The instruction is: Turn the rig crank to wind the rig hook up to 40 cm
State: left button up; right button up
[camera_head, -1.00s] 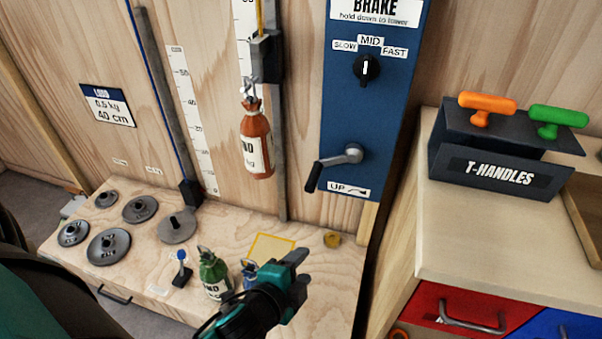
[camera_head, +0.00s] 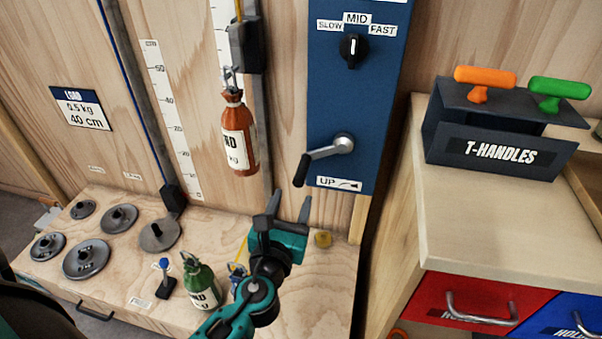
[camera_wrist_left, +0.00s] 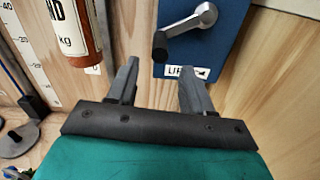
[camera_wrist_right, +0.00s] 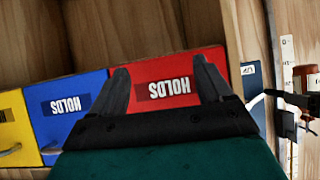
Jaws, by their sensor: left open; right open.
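The rig crank (camera_head: 324,156) is a grey arm with a black handle, low on the blue panel (camera_head: 335,100) above the "UP" label; its handle points down-left. It also shows in the left wrist view (camera_wrist_left: 185,27). My right gripper (camera_wrist_right: 162,78) shows in the right wrist view, open and empty, facing a red "HOLDS" drawer (camera_wrist_right: 165,85).
A "LOAD 0.5 kg 40 cm" card (camera_head: 80,108) is on the wall. The T-handle box (camera_head: 500,152) is on the right cabinet.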

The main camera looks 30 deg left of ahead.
aim_at(301, 175)
pick_arm(q)
jog(key=x, duration=0.9)
jog(key=shift+c, duration=0.2)
grip_shut()
